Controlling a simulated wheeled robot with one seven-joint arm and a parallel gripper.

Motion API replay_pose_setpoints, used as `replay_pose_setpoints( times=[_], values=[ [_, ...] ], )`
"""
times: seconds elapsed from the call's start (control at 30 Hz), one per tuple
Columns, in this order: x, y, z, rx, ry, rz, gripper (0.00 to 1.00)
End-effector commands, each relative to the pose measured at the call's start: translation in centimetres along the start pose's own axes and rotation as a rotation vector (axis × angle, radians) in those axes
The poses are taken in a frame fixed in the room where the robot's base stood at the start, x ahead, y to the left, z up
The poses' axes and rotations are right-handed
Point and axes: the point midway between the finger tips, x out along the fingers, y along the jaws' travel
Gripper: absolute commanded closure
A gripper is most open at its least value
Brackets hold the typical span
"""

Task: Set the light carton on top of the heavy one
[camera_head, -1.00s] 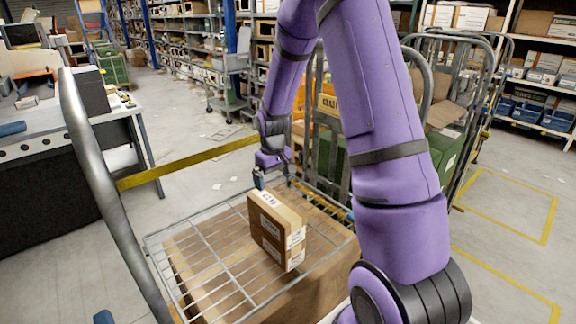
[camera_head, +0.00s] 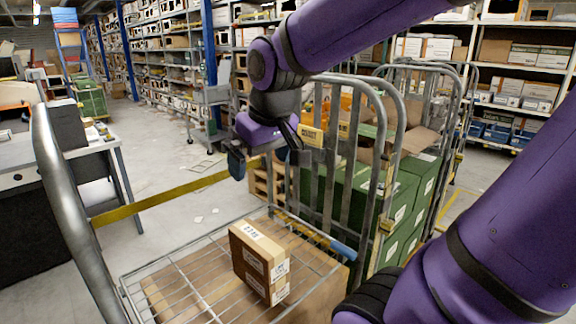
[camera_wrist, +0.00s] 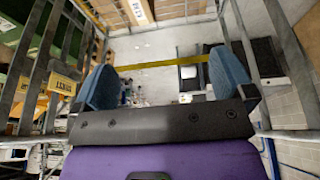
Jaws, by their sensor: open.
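A small brown carton block (camera_head: 249,266) with white labels stands upright on the wire shelf of a roll cage. A seam partway up its labelled side looks like one carton resting on another, but I cannot be sure. A large brown carton (camera_head: 190,292) shows through the wire mesh below. My gripper (camera_head: 268,160) is above and beyond the block, clear of it, with its blue fingers spread and nothing between them.
The wire shelf (camera_head: 135,287) has a grey tubular post (camera_head: 72,215) at left and a yellow strap (camera_head: 165,199) behind it. Cage bars (camera_head: 345,175) and green crates (camera_head: 402,195) stand close at right. A workbench (camera_head: 60,160) is at left, with open floor behind.

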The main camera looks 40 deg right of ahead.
Motion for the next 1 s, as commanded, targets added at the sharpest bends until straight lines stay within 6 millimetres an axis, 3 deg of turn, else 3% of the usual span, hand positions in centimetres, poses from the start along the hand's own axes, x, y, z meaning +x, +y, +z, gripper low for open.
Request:
replay_pose_setpoints(
  times=[0.2, 0.4, 0.9, 0.93, 1.0],
  values=[
    [-3.8, -1.3, 4.7, 0.008, 0.078, -0.017, 0.00],
    [-5.2, -1.9, 7.4, 0.013, 0.115, -0.030, 0.00],
    [-5.5, -2.0, 8.1, 0.016, 0.122, -0.033, 0.00],
    [-5.5, -2.0, 8.1, 0.016, 0.122, -0.033, 0.02],
    [-5.5, -2.0, 8.1, 0.015, 0.122, -0.033, 0.18]
  ],
)
